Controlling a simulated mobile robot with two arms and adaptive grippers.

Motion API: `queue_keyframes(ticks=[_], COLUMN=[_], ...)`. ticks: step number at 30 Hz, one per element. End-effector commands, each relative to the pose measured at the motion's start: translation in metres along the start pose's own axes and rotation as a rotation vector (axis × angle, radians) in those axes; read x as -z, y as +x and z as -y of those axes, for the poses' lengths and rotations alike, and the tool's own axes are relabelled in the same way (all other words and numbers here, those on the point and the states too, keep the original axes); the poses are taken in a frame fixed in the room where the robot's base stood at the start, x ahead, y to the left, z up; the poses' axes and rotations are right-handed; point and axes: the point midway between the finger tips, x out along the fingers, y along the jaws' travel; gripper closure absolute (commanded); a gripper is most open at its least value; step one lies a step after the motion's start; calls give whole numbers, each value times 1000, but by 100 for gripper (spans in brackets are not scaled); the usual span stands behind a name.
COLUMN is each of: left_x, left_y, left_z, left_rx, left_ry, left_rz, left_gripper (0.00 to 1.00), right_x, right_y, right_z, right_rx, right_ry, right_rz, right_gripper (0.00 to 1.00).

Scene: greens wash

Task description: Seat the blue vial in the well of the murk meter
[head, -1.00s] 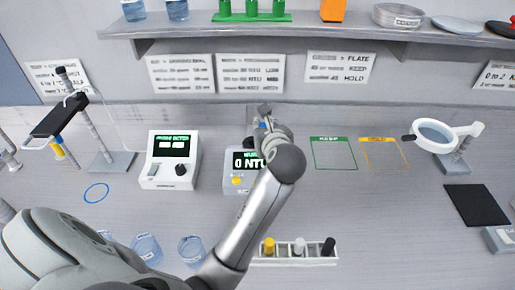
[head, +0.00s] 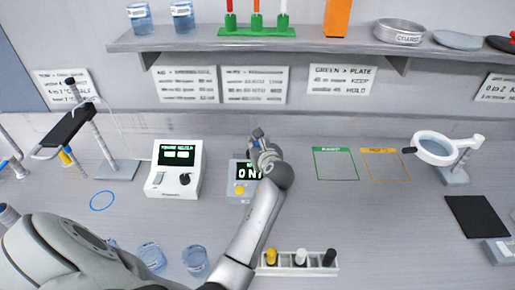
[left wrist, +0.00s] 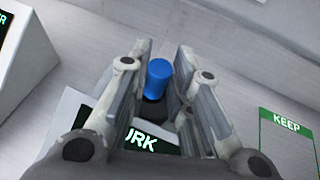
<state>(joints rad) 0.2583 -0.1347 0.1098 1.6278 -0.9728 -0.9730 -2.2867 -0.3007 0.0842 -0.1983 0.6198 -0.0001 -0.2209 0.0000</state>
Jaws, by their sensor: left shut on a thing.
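My left gripper (head: 262,150) is at the back of the murk meter (head: 238,197), and my arm hides part of the meter's screen. In the left wrist view the blue vial (left wrist: 158,74) shows its blue cap between the fingers of my left gripper (left wrist: 165,85), which is shut on it. The meter's dark screen (left wrist: 145,142) shows below the fingers in that view. The vial's lower part and the well are hidden, so I cannot tell how deep the vial sits. My right gripper is not in view.
A white meter (head: 173,170) stands to the left. A rack (head: 295,270) with yellow, white and black capped vials is in front. Beakers (head: 152,256) stand front left. Green (head: 335,164) and orange (head: 384,164) outlined areas to the right are empty. A magnifier (head: 436,148) stands farther right.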

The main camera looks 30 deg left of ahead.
Motion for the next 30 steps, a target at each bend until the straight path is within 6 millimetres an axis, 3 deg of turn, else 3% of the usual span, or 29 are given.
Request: queue_keyframes(ticks=[3, 13, 14, 18, 30], left_x=[13, 16, 16, 16, 12], left_y=[5, 6, 6, 6, 5], left_z=[0, 0, 0, 0, 0], left_rx=[0, 0, 0, 0, 1], left_ry=[0, 2, 2, 0, -3], left_rz=[-2, 0, 0, 0, 0], left_gripper=[98, 98, 79, 61, 58], right_x=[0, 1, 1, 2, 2], right_y=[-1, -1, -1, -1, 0], right_z=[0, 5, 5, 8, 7], right_rx=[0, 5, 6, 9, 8], right_ry=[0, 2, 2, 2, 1], right_rz=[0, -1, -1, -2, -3], right_gripper=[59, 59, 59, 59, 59])
